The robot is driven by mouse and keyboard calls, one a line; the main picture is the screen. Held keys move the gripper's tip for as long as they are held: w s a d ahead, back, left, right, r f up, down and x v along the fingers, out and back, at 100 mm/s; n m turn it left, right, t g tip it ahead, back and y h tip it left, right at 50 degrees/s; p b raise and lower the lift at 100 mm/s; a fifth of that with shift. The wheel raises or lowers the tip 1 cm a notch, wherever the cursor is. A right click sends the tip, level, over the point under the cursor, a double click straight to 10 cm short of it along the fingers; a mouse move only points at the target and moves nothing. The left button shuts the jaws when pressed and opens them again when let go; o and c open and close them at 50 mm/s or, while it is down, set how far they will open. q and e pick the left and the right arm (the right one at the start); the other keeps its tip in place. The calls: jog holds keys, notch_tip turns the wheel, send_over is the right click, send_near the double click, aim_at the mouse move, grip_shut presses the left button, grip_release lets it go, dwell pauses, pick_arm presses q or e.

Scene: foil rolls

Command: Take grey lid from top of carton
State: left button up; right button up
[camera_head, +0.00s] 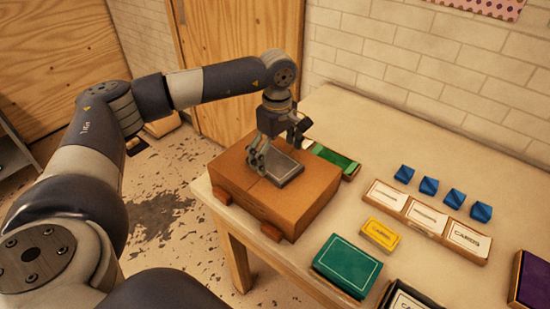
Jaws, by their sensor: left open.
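The brown carton (235,184) stands closed on the left end of the table. The grey lid (284,172) lies on top of the carton, toward its right side. My left gripper (274,160) points down over the carton, with its open fingers at the left and back of the grey lid. The fingers cover the lid's left part, and I cannot tell whether they touch it. My right gripper is not in view.
A green box (334,160) lies behind the carton. To the right are several blue pieces (429,186), a tray of white cards (427,216), a yellow box (380,234) and a dark green box (347,264). Bare table (400,128) lies along the brick wall.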

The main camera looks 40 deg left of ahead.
pick_arm(q)
jog(key=shift+f, duration=0.85)
jog(key=shift+c, duration=0.9)
jog(key=c, duration=0.9)
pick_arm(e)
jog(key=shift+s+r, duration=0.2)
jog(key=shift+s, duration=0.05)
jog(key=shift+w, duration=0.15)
